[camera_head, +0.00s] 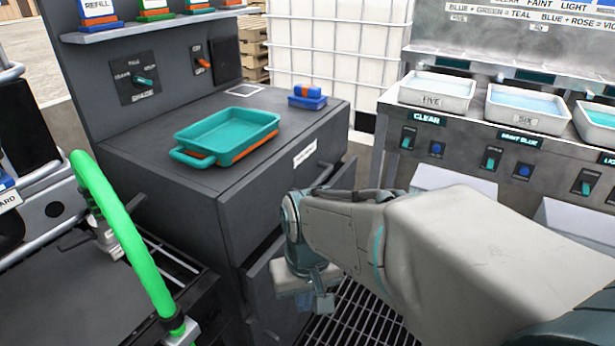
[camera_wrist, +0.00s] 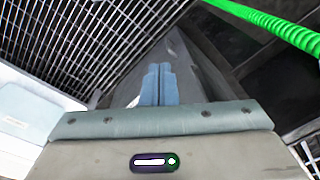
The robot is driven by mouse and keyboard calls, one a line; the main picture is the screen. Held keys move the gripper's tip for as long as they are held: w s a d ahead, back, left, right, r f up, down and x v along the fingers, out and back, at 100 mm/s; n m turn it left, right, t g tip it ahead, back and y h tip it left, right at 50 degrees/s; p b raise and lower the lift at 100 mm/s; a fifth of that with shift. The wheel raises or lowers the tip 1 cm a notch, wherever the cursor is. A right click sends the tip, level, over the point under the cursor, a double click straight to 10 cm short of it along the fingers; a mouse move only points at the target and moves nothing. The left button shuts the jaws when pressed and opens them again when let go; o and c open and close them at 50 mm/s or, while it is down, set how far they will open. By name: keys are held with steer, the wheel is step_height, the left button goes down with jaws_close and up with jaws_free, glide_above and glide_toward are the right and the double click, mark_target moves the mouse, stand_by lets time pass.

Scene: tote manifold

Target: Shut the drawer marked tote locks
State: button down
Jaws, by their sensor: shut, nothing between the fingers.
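The dark grey cabinet (camera_head: 190,200) stands at the left, with a white label (camera_head: 305,153) on its front that is too small to read for certain. Below the label, a drawer front (camera_head: 262,278) stands out from the cabinet, so the drawer looks partly open. My arm hides its middle. My gripper (camera_head: 324,302) points down in front of this drawer front, low over the floor grating. In the wrist view my gripper (camera_wrist: 158,86) is shut and empty, its fingers close beside a dark grey panel (camera_wrist: 182,66). I cannot tell whether they touch it.
A teal tray (camera_head: 228,135) and a small blue and orange block (camera_head: 307,96) are on the cabinet top. A green hose (camera_head: 125,235) curves at the left. A bench with white basins (camera_head: 437,92) stands at the right. Floor grating (camera_head: 355,318) is open below the gripper.

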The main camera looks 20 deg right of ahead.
steer(key=w+d+f+m+y+p, duration=0.25)
steer(key=w+d+m+y, duration=0.35)
steer(key=w+m+y, duration=0.6)
steer(key=w+d+f+m+t+h+p, duration=0.1)
steer(key=w+d+m+t, duration=0.1)
steer(key=d+m+t, duration=0.7)
steer(key=w+d+f+m+t+p, duration=0.1)
steer(key=d+m+t, duration=0.5)
steer(key=d, duration=0.6)
steer(key=shift+m+g, duration=0.3)
steer(key=shift+g, duration=0.4)
steer(key=b+x, duration=0.1)
steer(key=x, duration=0.3)
steer(key=b+x, duration=0.1)
steer(key=x, duration=0.3)
steer(key=b+x, duration=0.1)
steer(key=x, duration=0.4)
steer(key=shift+w+a+f, duration=0.1)
steer(key=shift+f, duration=0.3)
steer(key=shift+w+a+r, duration=0.1)
steer(key=shift+w+a, duration=0.2)
steer(key=shift+w, duration=0.15)
